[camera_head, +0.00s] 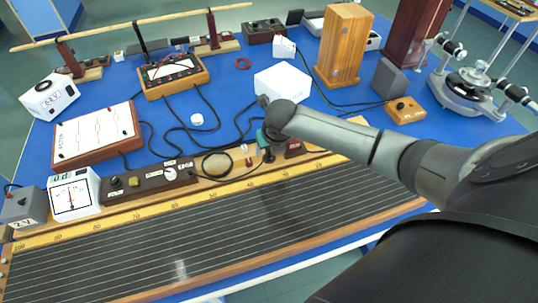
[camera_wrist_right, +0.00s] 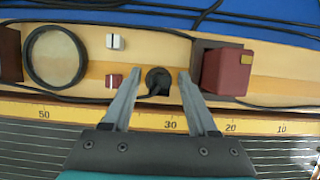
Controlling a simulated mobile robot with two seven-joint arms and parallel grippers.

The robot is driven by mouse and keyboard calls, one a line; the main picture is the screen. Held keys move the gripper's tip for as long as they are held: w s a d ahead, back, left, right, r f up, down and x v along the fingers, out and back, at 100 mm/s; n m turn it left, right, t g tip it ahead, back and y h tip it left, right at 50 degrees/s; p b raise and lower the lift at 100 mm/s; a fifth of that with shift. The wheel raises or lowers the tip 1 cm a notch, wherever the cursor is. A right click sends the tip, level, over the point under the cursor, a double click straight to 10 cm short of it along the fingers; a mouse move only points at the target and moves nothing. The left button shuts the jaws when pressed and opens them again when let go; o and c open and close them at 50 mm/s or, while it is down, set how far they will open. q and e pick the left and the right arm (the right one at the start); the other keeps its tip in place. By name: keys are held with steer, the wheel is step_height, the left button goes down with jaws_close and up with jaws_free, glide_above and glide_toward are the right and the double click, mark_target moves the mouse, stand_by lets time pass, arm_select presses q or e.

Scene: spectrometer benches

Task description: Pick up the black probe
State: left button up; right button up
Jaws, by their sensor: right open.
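The black probe (camera_wrist_right: 158,80) is a small dark round piece on the light wooden strip, near the 30 mark in the right wrist view. My right gripper (camera_wrist_right: 160,84) is open, with one finger on each side of the probe; a gap shows between each finger and it. In the head view my right gripper (camera_head: 267,154) points down over the strip, and the probe cannot be made out there. My left gripper is not in view.
A dark red box (camera_wrist_right: 227,72) stands just right of the fingers. A small red block (camera_wrist_right: 113,80), a white block (camera_wrist_right: 116,41) and a black ring (camera_wrist_right: 55,57) lie to the left. A ruled board (camera_head: 190,250) lies in front; instruments and cables fill the blue table (camera_head: 225,88).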

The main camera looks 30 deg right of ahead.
jaws_close()
stand_by(0.3)
stand_by(0.3)
